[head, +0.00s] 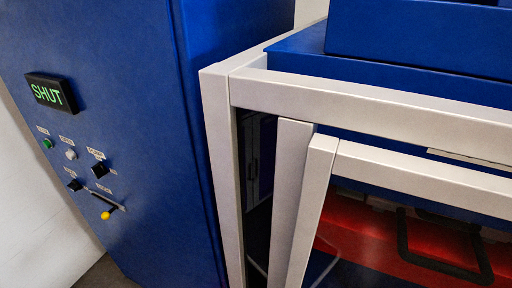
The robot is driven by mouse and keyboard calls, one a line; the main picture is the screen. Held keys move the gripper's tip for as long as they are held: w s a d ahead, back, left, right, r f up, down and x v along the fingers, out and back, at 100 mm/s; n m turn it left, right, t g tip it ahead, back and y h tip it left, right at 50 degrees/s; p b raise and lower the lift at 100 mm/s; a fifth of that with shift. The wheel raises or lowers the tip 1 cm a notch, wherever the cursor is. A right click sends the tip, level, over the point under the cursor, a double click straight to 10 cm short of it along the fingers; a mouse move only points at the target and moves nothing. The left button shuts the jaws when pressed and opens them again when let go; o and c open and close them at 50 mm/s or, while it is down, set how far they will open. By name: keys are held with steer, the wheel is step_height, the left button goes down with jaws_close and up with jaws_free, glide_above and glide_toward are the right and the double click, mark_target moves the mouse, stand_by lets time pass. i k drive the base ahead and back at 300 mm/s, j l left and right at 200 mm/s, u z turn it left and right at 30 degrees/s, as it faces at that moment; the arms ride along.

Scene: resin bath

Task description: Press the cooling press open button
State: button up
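The control panel is the face of a tall blue cabinet (130,110) at the left of the head view. A black display (52,93) on it reads SHUT in green letters. Below it are a round green button (47,143) at the left and a round white button (70,155) to its right. Each has a small label above it, too small to read, so I cannot tell from the labels which is the open button. My gripper is not in view.
Two black knobs (100,170) (74,185) and a yellow-tipped lever (105,214) sit lower on the panel. A pale metal frame (222,170) stands at the right, around a red-lit interior (370,235) with a black handle (440,262). A white wall is at far left.

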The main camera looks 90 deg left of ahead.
mark_target(69, 155)
steer(key=u, duration=2.95)
